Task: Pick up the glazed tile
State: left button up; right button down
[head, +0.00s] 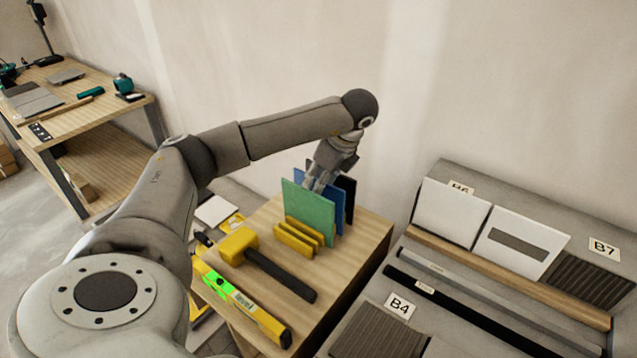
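Several thin tiles stand on edge on a wooden-topped stand: a green tile (307,213) in front, a blue tile (338,204) behind it and a dark tile (349,190) at the back. I cannot tell which one is the glazed tile. My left gripper (319,178) points down at the top edges of these tiles, behind the green one. Its fingertips are partly hidden, so I cannot tell whether it is open or touching a tile. My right gripper is out of view.
Yellow blocks (298,238), a yellow-headed mallet (265,262) and a yellow level (245,305) lie on the stand (368,232). To the right, a grey sloped display holds white tiles (450,212) and labels. A workbench (110,110) stands at the far left. The wall is close behind.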

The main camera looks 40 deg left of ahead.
pick_arm(q)
jog(key=shift+c, duration=0.2)
grip_shut()
jog(key=shift+r, duration=0.2)
dwell(0.4)
